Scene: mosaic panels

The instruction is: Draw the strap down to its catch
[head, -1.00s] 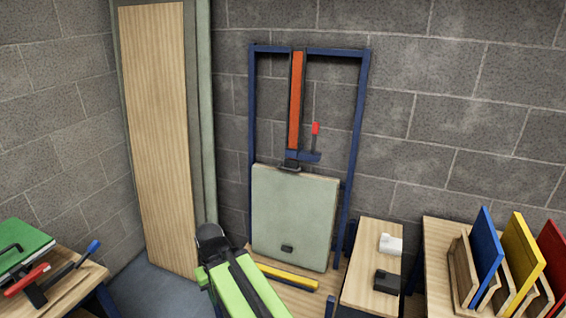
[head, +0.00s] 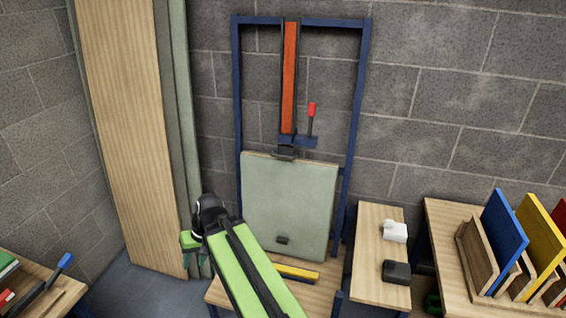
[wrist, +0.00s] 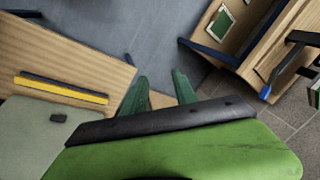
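An orange strap or bar (head: 289,78) runs upright in a dark channel at the top of the blue frame (head: 237,95). Its lower end meets a dark fitting (head: 286,152) at the top edge of a pale grey-green panel (head: 290,195). A small dark block (head: 282,240), possibly the catch, sits low on the panel; it also shows in the wrist view (wrist: 58,118). A red-handled lever (head: 311,112) stands right of the strap. My gripper (head: 187,259) is left of the panel, low down. In the wrist view its green fingers (wrist: 161,76) are apart and empty.
A yellow bar (head: 297,273) lies on the wooden ledge below the panel. A side table (head: 370,230) holds a white and a black block. A rack with coloured panels (head: 505,240) stands right. A tall wooden board (head: 120,130) leans left. A bench with tools (head: 35,298) is lower left.

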